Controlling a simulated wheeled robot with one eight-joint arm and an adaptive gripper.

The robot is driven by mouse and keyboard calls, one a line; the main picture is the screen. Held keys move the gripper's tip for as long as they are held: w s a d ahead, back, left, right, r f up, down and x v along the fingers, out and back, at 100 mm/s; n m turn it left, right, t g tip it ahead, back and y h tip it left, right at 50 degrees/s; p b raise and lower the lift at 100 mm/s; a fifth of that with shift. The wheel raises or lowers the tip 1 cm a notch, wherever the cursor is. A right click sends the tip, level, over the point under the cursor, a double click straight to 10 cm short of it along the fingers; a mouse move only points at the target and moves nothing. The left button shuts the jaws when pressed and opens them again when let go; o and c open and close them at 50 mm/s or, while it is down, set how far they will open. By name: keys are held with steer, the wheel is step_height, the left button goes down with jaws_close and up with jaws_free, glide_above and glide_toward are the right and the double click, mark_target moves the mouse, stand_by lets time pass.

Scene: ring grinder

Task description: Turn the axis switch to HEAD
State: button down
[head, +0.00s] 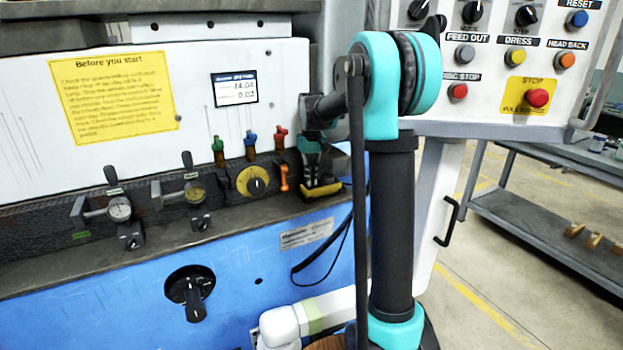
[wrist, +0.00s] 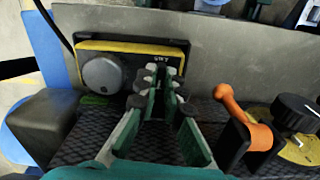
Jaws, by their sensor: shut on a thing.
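A black-and-yellow control box (wrist: 110,47) with a large grey round knob (wrist: 103,75) shows in the wrist view. Its AXIS label (wrist: 163,58) appears upside down near the fingertips. My gripper (wrist: 158,84) is at the right part of the box, its fingers closed around the small axis switch there. The fingertips hide most of the switch, and I cannot read its setting. In the head view my gripper (head: 312,172) points down at the yellow edge of the box (head: 321,191), on the machine's ledge; my arm hides part of this area.
An orange lever (wrist: 240,110) and a black dial on a yellow plate (wrist: 297,115) stand close right of my gripper in the wrist view. Dial gauges (head: 119,209) line the ledge to the left in the head view. A button panel (head: 500,60) hangs at upper right.

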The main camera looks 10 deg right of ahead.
steer(key=m, duration=0.4)
steer(key=shift+m, duration=2.2)
steer(key=c, duration=1.6)
jaws_free()
steer(key=shift+c, duration=0.2)
steer(key=shift+r, duration=0.1)
step_height(320, 180, up, 12)
